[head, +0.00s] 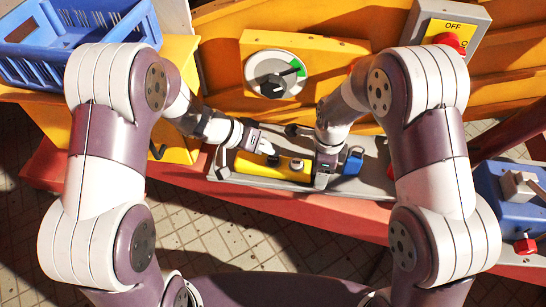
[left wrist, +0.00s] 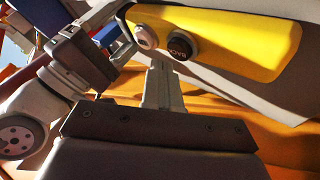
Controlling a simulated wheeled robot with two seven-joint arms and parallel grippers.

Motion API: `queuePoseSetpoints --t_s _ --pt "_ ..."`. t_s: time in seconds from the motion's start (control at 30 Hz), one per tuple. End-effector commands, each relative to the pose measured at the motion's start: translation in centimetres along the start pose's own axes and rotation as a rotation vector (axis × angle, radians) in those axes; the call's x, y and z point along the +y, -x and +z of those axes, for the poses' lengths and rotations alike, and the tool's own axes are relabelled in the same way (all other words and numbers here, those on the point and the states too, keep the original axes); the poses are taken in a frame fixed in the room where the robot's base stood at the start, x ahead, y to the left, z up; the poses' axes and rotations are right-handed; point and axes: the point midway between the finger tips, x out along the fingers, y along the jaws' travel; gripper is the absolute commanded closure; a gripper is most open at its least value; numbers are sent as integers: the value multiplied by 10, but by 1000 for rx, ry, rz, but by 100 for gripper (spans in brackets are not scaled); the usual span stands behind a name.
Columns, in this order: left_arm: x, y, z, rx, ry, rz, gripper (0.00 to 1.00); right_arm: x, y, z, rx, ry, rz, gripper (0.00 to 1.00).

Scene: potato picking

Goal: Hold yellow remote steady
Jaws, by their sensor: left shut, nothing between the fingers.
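The yellow remote (head: 252,166) lies lengthwise on a grey tray at the centre of the head view. In the left wrist view the remote (left wrist: 245,35) fills the upper right, with a black button and a pale button on its face. My left gripper (head: 268,150) is just behind the remote, near its middle. Its fingers (left wrist: 163,85) are shut, with nothing between them, and point toward the remote. My right gripper (head: 322,172) is at the remote's right end. Whether its fingers close on the remote is hidden.
A blue object (head: 352,163) lies right of my right gripper. A panel with a round dial (head: 275,74) stands behind. A blue crate (head: 75,45) is upper left, a grey OFF box (head: 447,25) upper right, and a blue box (head: 508,205) lower right.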

Motion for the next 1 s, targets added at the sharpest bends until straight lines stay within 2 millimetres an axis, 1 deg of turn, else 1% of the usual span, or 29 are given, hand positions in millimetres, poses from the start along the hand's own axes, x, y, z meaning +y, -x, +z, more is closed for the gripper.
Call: queuePoseSetpoints --t_s 0.27,1.0 --pt "-4 -6 4 0 1 0 100 0 0 0 0 0 0 70" --pt "-6 -9 7 -1 0 0 100 0 0 0 0 0 0 70"
